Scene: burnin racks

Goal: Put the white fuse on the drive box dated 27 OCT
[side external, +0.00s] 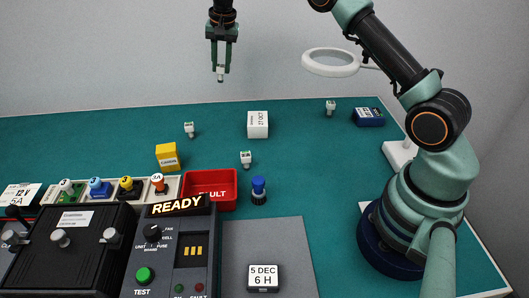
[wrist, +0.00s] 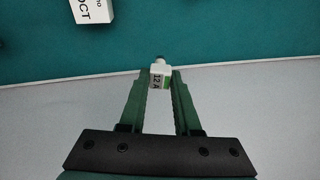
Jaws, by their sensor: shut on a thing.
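My gripper (side external: 220,70) is shut on a small white fuse (side external: 220,76) and holds it high above the back of the table. In the wrist view the white fuse (wrist: 158,73) sits between the fingertips (wrist: 161,76), with a label that seems to read 12 A. The white drive box dated 27 OCT (side external: 258,125) stands on the green mat, lower than my gripper and to its right in the side view. It also shows at the top left of the wrist view (wrist: 92,10), cut off by the edge.
Small white pieces stand on the mat (side external: 189,130), (side external: 246,160), (side external: 330,108). A yellow box (side external: 168,157), red fault bin (side external: 225,203), blue-topped piece (side external: 259,191) and dark blue box (side external: 369,117) stand around. A magnifier ring (side external: 330,62) hangs at the back. A box marked 5 DEC (side external: 263,278) is in front.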

